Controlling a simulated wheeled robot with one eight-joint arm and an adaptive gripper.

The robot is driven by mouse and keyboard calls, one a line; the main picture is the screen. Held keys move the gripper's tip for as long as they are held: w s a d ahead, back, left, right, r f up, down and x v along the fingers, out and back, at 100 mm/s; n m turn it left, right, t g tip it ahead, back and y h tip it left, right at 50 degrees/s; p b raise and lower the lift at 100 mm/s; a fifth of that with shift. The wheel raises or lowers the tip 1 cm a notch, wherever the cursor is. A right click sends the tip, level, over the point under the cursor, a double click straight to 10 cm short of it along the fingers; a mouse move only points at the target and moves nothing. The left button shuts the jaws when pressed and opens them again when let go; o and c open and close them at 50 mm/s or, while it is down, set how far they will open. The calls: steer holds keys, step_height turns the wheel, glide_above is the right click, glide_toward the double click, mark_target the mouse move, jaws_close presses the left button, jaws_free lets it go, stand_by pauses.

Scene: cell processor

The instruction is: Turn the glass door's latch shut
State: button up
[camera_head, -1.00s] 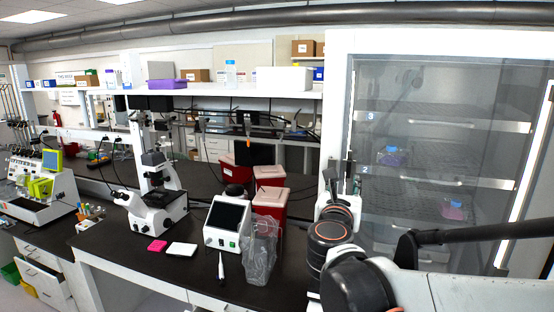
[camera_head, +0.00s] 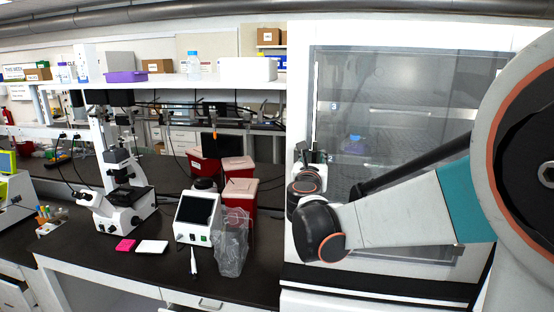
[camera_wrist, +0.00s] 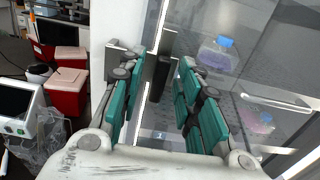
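The glass door (camera_head: 420,90) of the white cabinet fills the right of the head view, and it also shows in the wrist view (camera_wrist: 270,60). It looks closed against its frame. The latch (camera_wrist: 158,78) is a dark upright handle by the door's left edge in the wrist view. In the head view my gripper and arm hide it. My gripper (camera_wrist: 161,60) is open, its teal-padded fingers on either side of the latch, with gaps visible; contact cannot be told. In the head view my gripper (camera_head: 314,158) is at the door's left edge.
Behind the glass are a blue-capped flask (camera_wrist: 217,52) and a pink flask (camera_wrist: 257,120) on shelves. Left of the cabinet, the dark bench holds red bins (camera_head: 238,190), a screen device (camera_head: 195,215), a clear bag (camera_head: 232,245) and a microscope (camera_head: 120,195).

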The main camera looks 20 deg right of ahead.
jaws_close()
steer(key=shift+m, duration=0.3)
steer(key=m+b, duration=0.2)
steer(key=m, duration=0.1)
steer(key=shift+s+d+f+m, duration=0.1)
steer(key=shift+m, duration=0.3)
steer(key=m+b, duration=0.1)
steer(key=m, duration=0.3)
steer(key=shift+b, duration=0.3)
steer(key=m, duration=0.2)
steer(key=m+b, duration=0.1)
steer(key=m, duration=0.2)
steer(key=shift+s+d+f, duration=0.1)
steer(key=shift+s, duration=0.05)
steer(key=shift+m+b, duration=0.6)
steer(key=shift+m, duration=1.7)
steer(key=shift+s, duration=0.1)
